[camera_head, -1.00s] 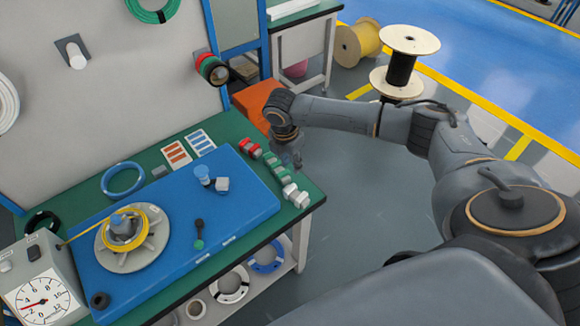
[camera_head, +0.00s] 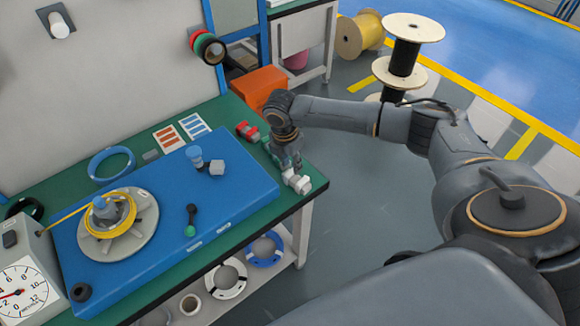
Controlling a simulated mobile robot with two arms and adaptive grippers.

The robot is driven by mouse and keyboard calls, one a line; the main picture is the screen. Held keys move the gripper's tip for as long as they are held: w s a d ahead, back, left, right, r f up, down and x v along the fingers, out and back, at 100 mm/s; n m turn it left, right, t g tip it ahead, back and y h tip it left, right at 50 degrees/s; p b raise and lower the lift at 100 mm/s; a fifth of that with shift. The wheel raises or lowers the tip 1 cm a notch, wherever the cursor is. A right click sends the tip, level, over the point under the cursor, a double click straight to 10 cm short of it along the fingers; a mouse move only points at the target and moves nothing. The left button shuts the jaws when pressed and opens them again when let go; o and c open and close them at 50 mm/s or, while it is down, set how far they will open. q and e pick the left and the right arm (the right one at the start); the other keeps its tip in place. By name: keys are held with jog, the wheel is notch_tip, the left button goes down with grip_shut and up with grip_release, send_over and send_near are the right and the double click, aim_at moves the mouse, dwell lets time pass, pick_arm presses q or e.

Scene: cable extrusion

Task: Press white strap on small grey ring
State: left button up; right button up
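White straps (camera_head: 298,183) sit at the table's right edge, at the near end of a row of small coloured pieces. My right gripper (camera_head: 289,162) points down over this row, just behind the white straps. It hides most of the green pieces, and its fingers are too small and dark to tell open or shut. A yellow cable coil (camera_head: 124,228) lies around the hub of a round grey reel (camera_head: 148,214) on the blue board, at the left. I cannot pick out a small grey ring for certain. My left gripper is out of view.
The blue board (camera_head: 235,205) covers much of the green table (camera_head: 303,158). It carries a blue-topped post (camera_head: 196,157), a grey block (camera_head: 217,167) and a green-tipped black piece (camera_head: 190,221). Red pieces (camera_head: 246,130) stand behind my gripper. A gauge box (camera_head: 22,292) is at the left.

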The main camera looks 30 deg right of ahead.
jog(key=shift+f+b, duration=0.45)
jog(key=shift+f, duration=0.95)
jog(key=shift+r+p, duration=0.25)
jog(key=shift+p, duration=0.35)
dwell(0.3)
grip_shut()
jog(key=shift+r, duration=0.1)
notch_tip(320, 180, up, 8)
jog(key=p, duration=0.8)
jog(key=shift+p, duration=0.35)
